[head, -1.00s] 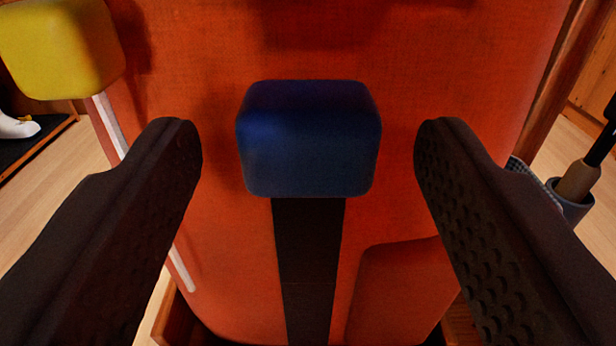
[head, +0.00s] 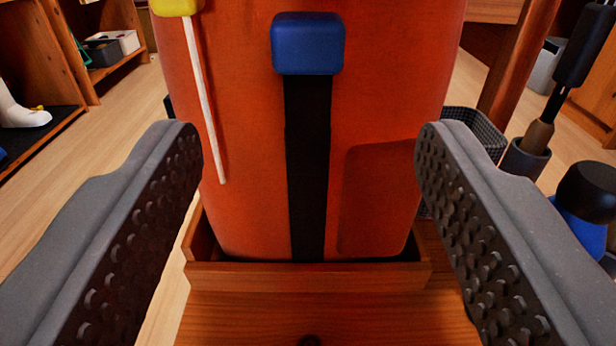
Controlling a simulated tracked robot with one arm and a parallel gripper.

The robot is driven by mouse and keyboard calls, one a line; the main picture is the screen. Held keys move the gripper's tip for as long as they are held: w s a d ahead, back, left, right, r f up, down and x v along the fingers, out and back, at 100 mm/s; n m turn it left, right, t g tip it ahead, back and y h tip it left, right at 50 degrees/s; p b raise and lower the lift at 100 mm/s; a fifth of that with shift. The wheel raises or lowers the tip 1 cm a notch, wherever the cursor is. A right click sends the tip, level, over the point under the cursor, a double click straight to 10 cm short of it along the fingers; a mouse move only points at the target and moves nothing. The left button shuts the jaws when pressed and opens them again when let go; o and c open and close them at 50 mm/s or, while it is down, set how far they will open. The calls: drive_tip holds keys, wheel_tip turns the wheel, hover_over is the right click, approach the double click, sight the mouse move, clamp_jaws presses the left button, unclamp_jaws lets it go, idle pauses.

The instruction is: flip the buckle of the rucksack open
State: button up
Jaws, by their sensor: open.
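The orange rucksack (head: 375,95) stands upright in a low wooden tray (head: 300,277). Its blue buckle (head: 308,44) is a rounded block near the top middle of the picture, at the upper end of a black strap (head: 308,165). My gripper (head: 308,150) is open and empty. Its two dark, studded fingers are spread wide to either side of the strap, below the buckle and apart from it. The rucksack's top is out of the picture.
A yellow block (head: 178,6) with a white strip (head: 205,100) hangs at the rucksack's left. Shelves (head: 50,60) stand at the far left. A wire basket (head: 478,128), a grey holder (head: 524,157) and a blue object with a black top (head: 586,200) are at the right.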

drive_tip(key=shift+s+r, duration=0.1)
drive_tip(key=shift+s, duration=1.25)
wheel_tip(320, 180, up, 23)
drive_tip(key=w+p, duration=0.1)
drive_tip(key=s+r+g+p, duration=0.1)
drive_tip(key=s+r, duration=0.2)
drive_tip(key=r, duration=0.7)
drive_tip(key=s+r, duration=0.4)
drive_tip(key=r, duration=0.7)
drive_tip(key=s+r+p, duration=0.1)
drive_tip(key=s+r, duration=1.3)
drive_tip(key=r, duration=0.3)
drive_tip(key=s+r, duration=0.4)
drive_tip(key=s, duration=0.5)
drive_tip(key=s+r+g, duration=0.1)
drive_tip(key=s+r, duration=0.4)
drive_tip(key=s, duration=0.5)
drive_tip(key=shift+d+g+p, duration=0.2)
drive_tip(key=shift+g+p, duration=0.1)
drive_tip(key=shift+p, duration=0.05)
